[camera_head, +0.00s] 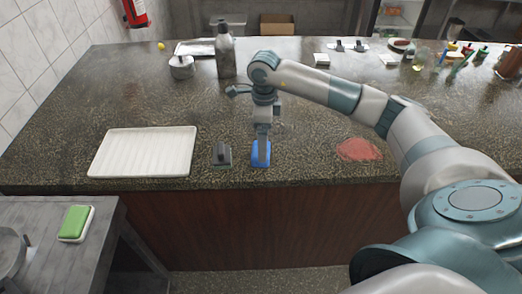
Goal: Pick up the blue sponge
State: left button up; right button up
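The blue sponge (261,157) lies on the speckled stone counter close to its front edge. My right gripper (262,138) comes down from above and points straight at the sponge, its fingertips at or just over the sponge's far part. The fingers line up one behind the other from here, so I cannot tell whether they are apart or closed, or whether they touch the sponge. They hide part of the sponge. My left gripper is not in view.
A dark grey block-like item (222,155) lies just left of the sponge, and a white ribbed tray (145,152) is further left. A red patch (359,149) is on the right. A grey bottle (225,54) and a small metal pot (182,68) stand behind.

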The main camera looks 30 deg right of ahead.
dwell(0.3)
jog(key=shift+f, duration=0.1)
jog(key=shift+s+a+f+p, duration=0.15)
jog(key=shift+f+p, duration=0.65)
jog(key=shift+p, duration=0.25)
notch_tip(320, 180, down, 3)
jog(key=shift+r+p, duration=0.1)
jog(key=shift+p, duration=0.7)
jog(key=shift+f, duration=0.35)
jog(key=shift+c, duration=0.6)
jog(key=c, duration=1)
